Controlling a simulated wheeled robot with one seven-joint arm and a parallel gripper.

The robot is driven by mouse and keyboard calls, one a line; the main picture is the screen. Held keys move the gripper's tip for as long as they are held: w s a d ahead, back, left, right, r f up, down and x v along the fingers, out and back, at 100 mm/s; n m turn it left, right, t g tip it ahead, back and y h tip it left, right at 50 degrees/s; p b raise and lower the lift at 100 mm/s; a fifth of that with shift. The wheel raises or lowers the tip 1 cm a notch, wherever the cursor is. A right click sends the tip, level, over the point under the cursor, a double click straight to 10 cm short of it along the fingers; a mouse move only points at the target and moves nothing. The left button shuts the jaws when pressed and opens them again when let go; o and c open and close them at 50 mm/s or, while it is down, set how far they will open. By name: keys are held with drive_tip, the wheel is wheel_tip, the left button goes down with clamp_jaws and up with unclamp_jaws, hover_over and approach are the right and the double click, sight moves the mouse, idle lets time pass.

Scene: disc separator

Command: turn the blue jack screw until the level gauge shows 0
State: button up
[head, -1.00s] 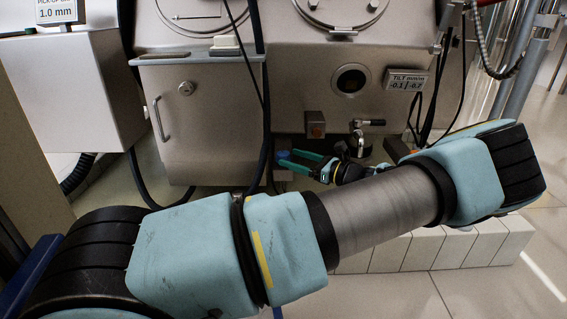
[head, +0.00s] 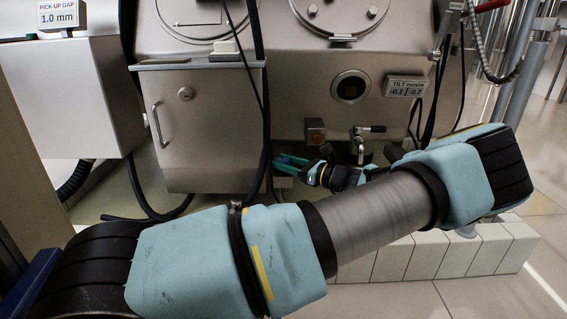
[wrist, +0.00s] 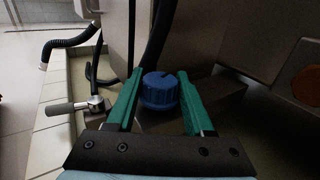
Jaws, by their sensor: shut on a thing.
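The blue jack screw (wrist: 160,91) is a ribbed blue knob with a dark mark on its top, in the middle of the wrist view. My gripper (wrist: 158,80) has its two green fingers on either side of the knob, closed on it. In the head view my gripper (head: 287,161) is low at the machine's front, and the knob is mostly hidden there. The level gauge (head: 407,87), labelled TILT mm/m, appears to read -0.1 and -0.2; the digits are small.
Hoses and dark cables (head: 265,110) hang close left of my gripper. A lever valve (head: 360,140) stands just right of it. The steel cabinet (head: 208,125) is at left. A pale block row (head: 440,250) lies below my arm. A second display (head: 58,14) reads 1.0 mm.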

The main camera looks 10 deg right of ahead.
clamp_jaws()
drive_tip(key=m+t+h+p, duration=0.1)
drive_tip(key=p, duration=0.3)
drive_tip(key=shift+r, duration=0.35)
drive_tip(key=m+t+h+p, duration=0.2)
drive_tip(key=h+p, duration=0.1)
drive_tip(key=p, duration=0.3)
drive_tip(key=shift+m+h, duration=0.3)
drive_tip(key=shift+f+m+t+h+p, duration=0.2)
drive_tip(key=shift+m+t+h+p, duration=0.25)
drive_tip(key=shift+p, duration=0.55)
drive_tip(key=shift+f+h, duration=0.2)
drive_tip(key=shift+h, duration=0.05)
drive_tip(key=o, duration=0.7)
unclamp_jaws()
drive_tip(key=shift+c, duration=0.2)
